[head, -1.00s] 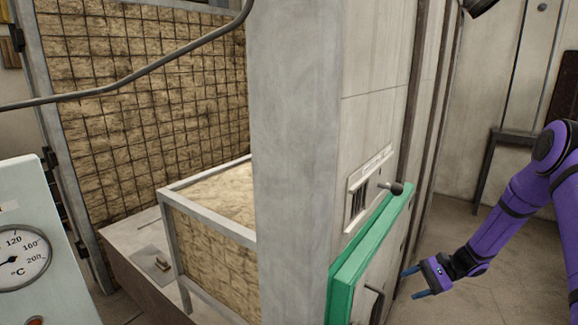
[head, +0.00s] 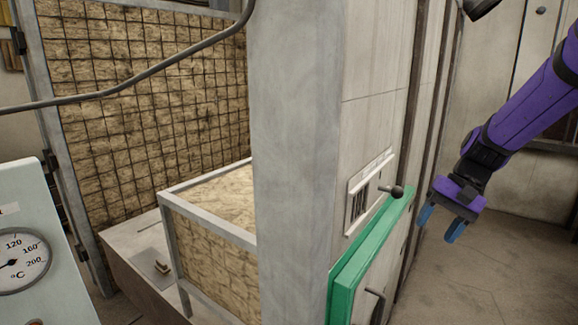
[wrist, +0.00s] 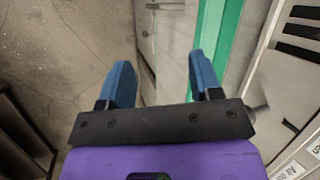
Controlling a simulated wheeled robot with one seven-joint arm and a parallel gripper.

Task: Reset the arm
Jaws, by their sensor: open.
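My gripper (head: 441,222) is purple with two blue fingers. It is open and empty, in the air to the right of the green panel (head: 372,250) in the head view. The fingers point downward and a little left. In the wrist view my gripper (wrist: 160,85) shows its two fingers spread apart with nothing between them. The green panel (wrist: 215,45) shows there behind the right finger. My purple arm comes in from the right edge of the head view.
A lever with a dark knob (head: 397,191) sticks out beside a slotted plate (head: 365,195) on the grey cabinet, close left of my gripper. A dial gauge (head: 20,262) stands at the lower left. The floor (head: 490,275) at right is clear.

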